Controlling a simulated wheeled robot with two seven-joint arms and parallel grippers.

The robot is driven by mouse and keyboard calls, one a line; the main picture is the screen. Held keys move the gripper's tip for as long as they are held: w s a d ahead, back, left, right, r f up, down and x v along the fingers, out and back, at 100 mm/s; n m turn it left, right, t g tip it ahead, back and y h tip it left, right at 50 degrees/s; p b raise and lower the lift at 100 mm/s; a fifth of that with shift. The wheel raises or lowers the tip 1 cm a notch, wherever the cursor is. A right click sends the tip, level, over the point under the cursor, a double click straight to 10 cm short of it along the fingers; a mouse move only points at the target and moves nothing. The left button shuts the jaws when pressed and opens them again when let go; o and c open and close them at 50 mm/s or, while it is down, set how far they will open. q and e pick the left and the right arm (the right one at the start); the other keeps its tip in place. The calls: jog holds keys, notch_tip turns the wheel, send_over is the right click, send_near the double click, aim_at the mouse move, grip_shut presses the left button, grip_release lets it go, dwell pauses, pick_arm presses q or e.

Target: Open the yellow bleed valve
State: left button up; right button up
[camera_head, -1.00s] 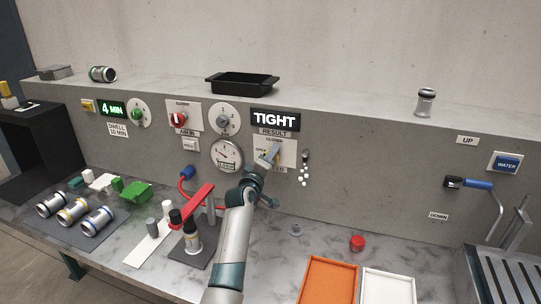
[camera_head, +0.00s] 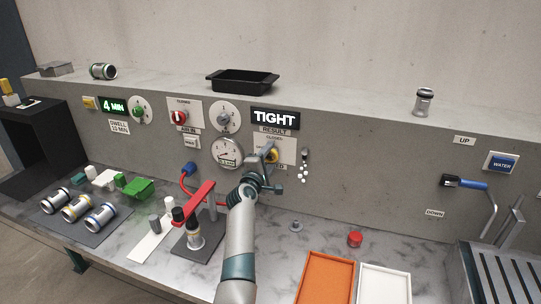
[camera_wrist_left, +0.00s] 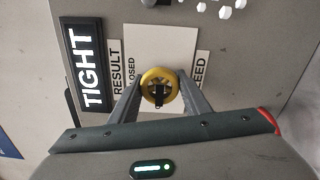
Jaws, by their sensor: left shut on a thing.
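The yellow bleed valve (camera_head: 274,155) is a round knob on a white plate on the grey wall panel, below the TIGHT result display (camera_head: 275,119). In the left wrist view the knob (camera_wrist_left: 158,76) sits between my two fingers, with a dark mark on its lower part. My left gripper (camera_head: 267,157) is shut on the knob; it also shows in the left wrist view (camera_wrist_left: 160,92). The plate's lettering is partly hidden by the gripper. A round pressure gauge (camera_head: 227,152) is left of the valve. My right gripper is not in view.
A red clamp lever (camera_head: 196,201) stands on the bench left of my arm. Small white nuts (camera_head: 303,175) are on the wall right of the valve. An orange tray (camera_head: 325,278), a white tray (camera_head: 384,284) and a red cap (camera_head: 355,239) lie to the right.

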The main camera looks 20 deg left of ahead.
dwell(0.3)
pick_arm(q)
jog(key=o, duration=1)
jog(key=shift+a, duration=0.1)
jog(key=shift+o, duration=0.2)
jog(key=shift+s, duration=0.15)
jog(key=shift+s+p, duration=0.45)
jog(key=shift+p, duration=0.1)
jog(key=s+p, duration=0.7)
jog(key=s, duration=0.9)
jog(key=shift+a, duration=0.25)
jog(key=shift+s, duration=0.1)
